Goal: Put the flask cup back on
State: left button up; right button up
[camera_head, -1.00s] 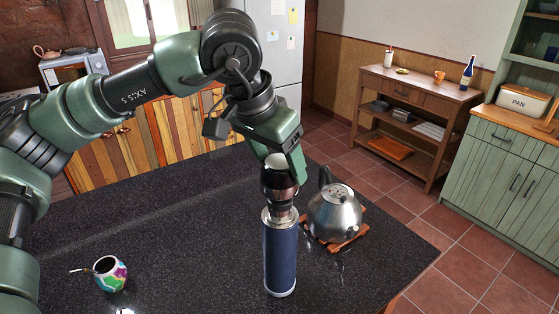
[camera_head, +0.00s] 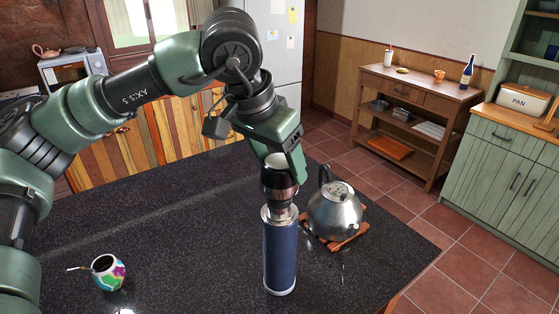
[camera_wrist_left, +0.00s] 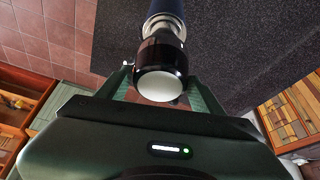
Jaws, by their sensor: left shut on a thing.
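The flask (camera_head: 280,258) stands upright on the dark counter, with a blue body and a silver shoulder. My left gripper (camera_head: 281,172) is above it, shut on the dark flask cup (camera_head: 279,189). The cup is in line with the flask's top, with the dark neck right below it. I cannot tell whether the cup touches the neck. In the left wrist view the cup (camera_wrist_left: 160,78) sits between the fingers, its pale end towards the camera, and the blue flask (camera_wrist_left: 166,10) shows behind it. My right gripper is not in view.
A steel kettle (camera_head: 335,212) stands on a wooden trivet (camera_head: 347,242) close to the right of the flask. A colourful mate gourd (camera_head: 108,273) with a straw is at the left front. The counter (camera_head: 190,225) between gourd and flask is clear.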

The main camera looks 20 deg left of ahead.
pick_arm(q)
jog(key=shift+f+b, duration=0.8)
jog(key=shift+f, duration=0.2)
jog(key=shift+f, duration=0.15)
jog(key=shift+f+b, duration=0.9)
jog(key=shift+b, duration=0.05)
jog(key=shift+f, duration=0.1)
jog(key=shift+f+b, duration=0.35)
jog(key=shift+b, duration=0.15)
jog(key=shift+f, duration=0.2)
dwell(0.4)
jog(key=shift+f+b, duration=0.2)
jog(key=shift+b, duration=0.25)
